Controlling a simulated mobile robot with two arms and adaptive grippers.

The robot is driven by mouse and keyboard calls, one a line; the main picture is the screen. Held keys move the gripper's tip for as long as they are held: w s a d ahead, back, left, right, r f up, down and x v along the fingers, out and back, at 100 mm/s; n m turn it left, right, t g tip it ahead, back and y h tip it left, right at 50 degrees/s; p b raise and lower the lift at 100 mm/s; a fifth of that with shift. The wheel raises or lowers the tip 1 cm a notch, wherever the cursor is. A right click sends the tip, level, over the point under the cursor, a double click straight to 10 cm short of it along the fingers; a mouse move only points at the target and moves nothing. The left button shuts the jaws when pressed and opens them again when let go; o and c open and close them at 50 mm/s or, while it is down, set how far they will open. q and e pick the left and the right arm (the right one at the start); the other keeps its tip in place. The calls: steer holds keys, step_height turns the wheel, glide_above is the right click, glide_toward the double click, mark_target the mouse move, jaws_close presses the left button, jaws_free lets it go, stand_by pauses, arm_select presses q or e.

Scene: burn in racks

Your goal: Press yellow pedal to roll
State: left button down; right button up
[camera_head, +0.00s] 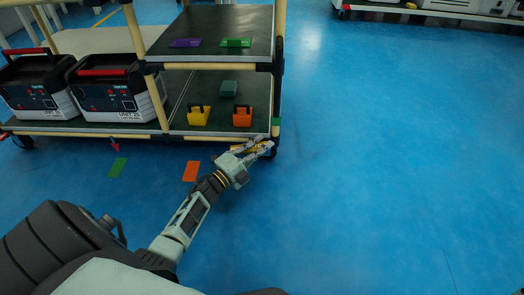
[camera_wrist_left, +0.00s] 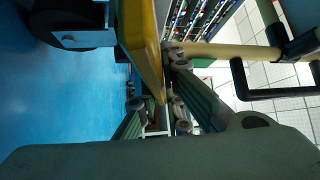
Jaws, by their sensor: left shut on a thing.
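The yellow pedal (camera_head: 266,151) is at the lower right corner of the cart, near the floor. It also shows large in the left wrist view (camera_wrist_left: 144,44), its narrow end running between the fingers. My left gripper (camera_head: 256,148) reaches down to it and is shut on it; the fingers also show in the wrist view (camera_wrist_left: 158,104). The fingers partly cover the pedal in the head view. My right gripper is not in view.
The cart (camera_head: 185,130) carries two black-and-white units (camera_head: 40,88) (camera_head: 110,90) with red handles, and yellow (camera_head: 198,116), orange (camera_head: 242,117) and dark green (camera_head: 228,88) pieces. Green (camera_head: 118,167) and orange (camera_head: 191,171) patches mark the floor. Blue floor on the right is clear.

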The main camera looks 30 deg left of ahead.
arm_select(q)
steer(key=c, duration=1.9)
jaws_free()
steer(key=shift+o, duration=0.2)
steer(key=shift+s, duration=0.1)
steer(key=v, duration=1.2)
